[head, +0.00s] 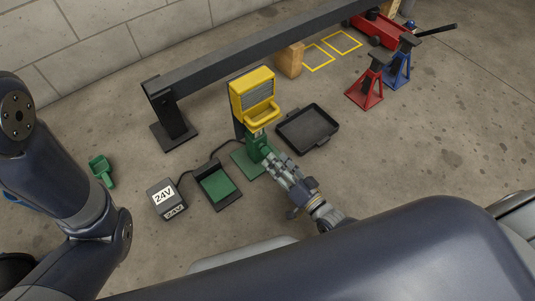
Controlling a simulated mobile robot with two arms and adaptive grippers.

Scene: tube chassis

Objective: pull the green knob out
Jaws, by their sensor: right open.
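A yellow unit (253,92) with a grey panel and a yellow tray-like lip stands on a dark post. Below it, a green fixture (257,145) rises from a green base plate (243,160) on the floor. I cannot make out the green knob as a separate part; it may be on this fixture or behind my gripper. My right gripper (272,162) is open, its fingertips right at the near side of the green fixture. Whether they touch it I cannot tell. My left arm comes in from the left, but its gripper is out of view.
A 24V box (166,199), a dark tray with a green pad (217,186) and a green scoop-like item (101,170) lie to the left. A black tray (308,128) is right of the fixture. A dark beam (240,50) spans behind. Red (367,85) and blue (402,61) stands are far right.

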